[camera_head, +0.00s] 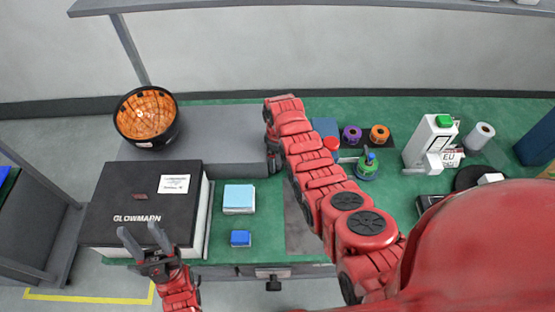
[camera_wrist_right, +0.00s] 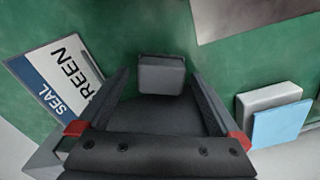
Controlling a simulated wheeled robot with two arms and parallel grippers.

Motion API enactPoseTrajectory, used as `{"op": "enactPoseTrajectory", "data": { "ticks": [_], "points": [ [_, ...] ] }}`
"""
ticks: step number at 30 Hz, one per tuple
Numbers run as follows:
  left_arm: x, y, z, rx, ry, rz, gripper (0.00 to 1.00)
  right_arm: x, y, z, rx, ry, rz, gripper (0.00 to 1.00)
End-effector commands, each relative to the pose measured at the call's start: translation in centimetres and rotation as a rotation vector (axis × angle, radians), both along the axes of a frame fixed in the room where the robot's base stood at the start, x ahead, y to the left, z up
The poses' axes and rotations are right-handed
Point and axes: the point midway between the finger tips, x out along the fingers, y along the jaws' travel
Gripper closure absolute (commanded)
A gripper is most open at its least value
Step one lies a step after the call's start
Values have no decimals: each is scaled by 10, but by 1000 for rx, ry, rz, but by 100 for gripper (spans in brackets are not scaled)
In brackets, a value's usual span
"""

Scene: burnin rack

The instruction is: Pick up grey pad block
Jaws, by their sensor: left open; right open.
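The grey pad block (camera_wrist_right: 161,74) is a small dark grey block with rounded edges, seen in the right wrist view over the green mat. My right gripper (camera_wrist_right: 158,80) is open, with its two fingers on either side of the block; I cannot tell whether they touch it. In the head view my right gripper (camera_head: 273,157) points down beside the grey platform, and I cannot make out the block there. My left gripper (camera_head: 140,231) is open and empty at the front edge of the black GLOWMARK-type box (camera_head: 120,204).
A light blue pad on a white block (camera_head: 239,199) and a small blue block (camera_head: 240,238) lie on the green mat. An orange-lined bowl (camera_head: 146,115) stands on the grey platform (camera_head: 225,130).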

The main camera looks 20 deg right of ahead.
Motion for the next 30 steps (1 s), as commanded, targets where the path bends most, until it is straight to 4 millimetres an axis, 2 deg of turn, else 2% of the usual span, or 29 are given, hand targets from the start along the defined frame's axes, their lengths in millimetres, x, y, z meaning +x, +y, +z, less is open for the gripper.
{"op": "enactPoseTrajectory", "data": {
  "ticks": [6,13,14,27,28,29,30],
  "points": [
    [0,0,3,0,0,0,50,-2,0,-10,1,2,0,0],
    [0,0,3,0,0,0,50,-1,0,-11,1,1,0,0],
    [0,0,3,0,0,0,50,-1,0,-11,0,1,0,4],
    [0,0,3,0,0,0,50,-1,0,-10,1,1,0,81],
    [0,0,3,0,0,0,50,-1,0,-10,1,1,0,81],
    [0,0,3,0,0,0,50,-1,0,-10,1,1,0,90],
    [0,0,3,0,0,0,50,-1,0,-10,1,1,0,90]
  ]
}}
